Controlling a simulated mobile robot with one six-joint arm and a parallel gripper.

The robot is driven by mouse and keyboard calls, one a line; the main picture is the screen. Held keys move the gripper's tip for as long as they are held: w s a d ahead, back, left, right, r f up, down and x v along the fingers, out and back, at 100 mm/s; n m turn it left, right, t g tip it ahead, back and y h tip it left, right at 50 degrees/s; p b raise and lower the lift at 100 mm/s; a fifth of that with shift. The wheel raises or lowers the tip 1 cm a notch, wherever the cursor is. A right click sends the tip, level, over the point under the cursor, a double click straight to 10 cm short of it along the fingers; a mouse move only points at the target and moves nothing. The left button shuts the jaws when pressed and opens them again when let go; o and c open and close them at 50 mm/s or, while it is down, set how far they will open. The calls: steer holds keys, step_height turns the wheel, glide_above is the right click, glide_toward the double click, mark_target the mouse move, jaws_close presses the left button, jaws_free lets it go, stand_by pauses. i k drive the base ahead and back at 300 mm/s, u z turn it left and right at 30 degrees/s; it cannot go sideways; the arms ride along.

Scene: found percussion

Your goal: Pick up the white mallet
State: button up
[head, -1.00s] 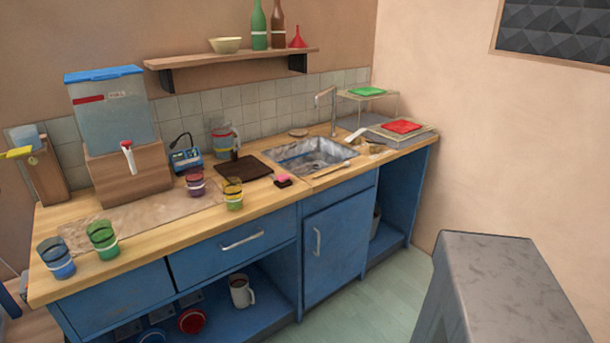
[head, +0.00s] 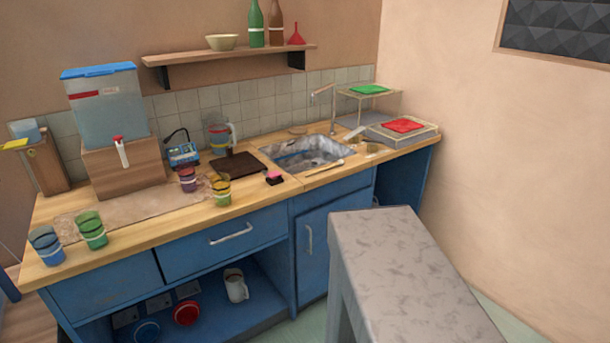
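A thin pale stick with a small light head (head: 325,166) lies on the wooden counter along the front edge of the sink. It looks like a mallet, but it is too small to be sure of its colour. A flat white thing (head: 354,133) leans by the draining area right of the sink; I cannot tell what it is. My gripper is not in view.
A grey speckled block-like top (head: 390,240) stands close in front, before the right part of the blue cabinet. The counter (head: 160,228) holds several cups, a dark board (head: 238,165), a pink-and-black item (head: 274,178) and a water dispenser (head: 108,112).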

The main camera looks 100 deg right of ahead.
mark_target(341, 162)
steer(key=u, duration=0.7)
steer(key=k, duration=2.8)
steer(key=z, duration=0.3)
